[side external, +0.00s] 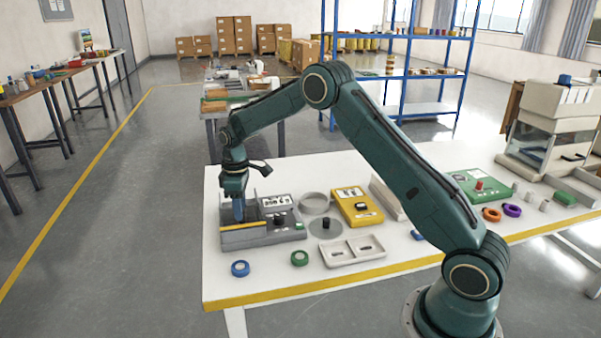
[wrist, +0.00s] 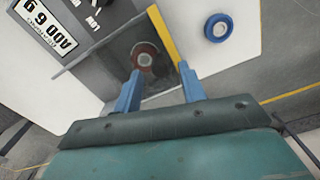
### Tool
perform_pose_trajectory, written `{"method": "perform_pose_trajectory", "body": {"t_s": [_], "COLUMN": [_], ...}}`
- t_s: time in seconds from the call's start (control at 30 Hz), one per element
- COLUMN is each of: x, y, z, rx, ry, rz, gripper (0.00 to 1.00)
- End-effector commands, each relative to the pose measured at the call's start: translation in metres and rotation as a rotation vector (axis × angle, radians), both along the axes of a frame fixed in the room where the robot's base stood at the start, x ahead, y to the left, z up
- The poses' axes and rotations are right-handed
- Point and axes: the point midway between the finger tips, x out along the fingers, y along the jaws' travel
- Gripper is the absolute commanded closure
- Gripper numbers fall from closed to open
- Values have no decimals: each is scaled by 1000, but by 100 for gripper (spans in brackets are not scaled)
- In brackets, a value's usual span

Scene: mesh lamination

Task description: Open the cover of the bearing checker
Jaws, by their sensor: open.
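The bearing checker (side external: 283,231) is a grey box with a display and dark knob, at the left end of the white table. Its display side also shows at the upper left of the wrist view (wrist: 88,62). A see-through panel, apparently the cover (wrist: 172,82), lies beside the grey body. A reddish-brown ring (wrist: 145,54) shows in that area. My gripper (wrist: 157,80) is open, with its blue fingers spread and nothing seen held between them. In the side view my gripper (side external: 238,212) points down over the checker's left part. Whether its fingertips touch the cover is unclear.
A blue ring (side external: 240,268) and a green ring (side external: 299,258) lie in front of the checker. A white two-part tray (side external: 333,254), a grey disc (side external: 325,229) and a yellow device (side external: 356,207) stand to its right. The table's front left corner is clear.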

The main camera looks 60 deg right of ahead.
Motion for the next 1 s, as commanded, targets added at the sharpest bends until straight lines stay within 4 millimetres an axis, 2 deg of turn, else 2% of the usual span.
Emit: {"method": "perform_pose_trajectory", "body": {"t_s": [0.2, 0.57, 0.73, 0.8, 1.0], "x": [0, 0, 0, 0, 0], "y": [0, 0, 0, 0, 0], "z": [-17, -21, -21, -21, -20], "rx": [0, 0, 0, 0, 0], "ry": [1, 0, 0, 0, 0], "rz": [0, 0, 0, 0, 0], "gripper": [59, 59, 90, 100, 100]}}
